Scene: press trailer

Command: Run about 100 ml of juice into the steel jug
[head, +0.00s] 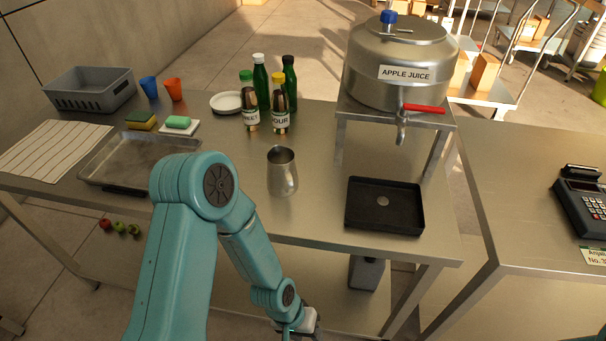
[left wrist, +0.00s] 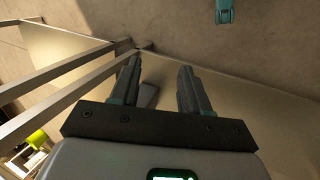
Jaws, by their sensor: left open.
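The steel jug (head: 282,172) stands upright on the steel table, left of the black drip tray (head: 385,208). The apple juice tank (head: 400,68) sits on a raised stand. Its tap (head: 402,128) has a red lever (head: 424,108) pointing right and hangs above the tray. No juice stream shows. My left gripper (head: 302,322) is low in front of the table's front edge, below and apart from the jug. In the left wrist view the left gripper (left wrist: 158,85) is open with nothing between its fingers. My right gripper is in neither view.
Several bottles (head: 262,82) stand behind the jug, two labelled SWEET and SOUR. A metal tray (head: 135,165), sponges (head: 178,122), cups (head: 173,88) and a grey crate (head: 90,92) are to the left. A card terminal (head: 580,200) is on the right table. Table between jug and drip tray is clear.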

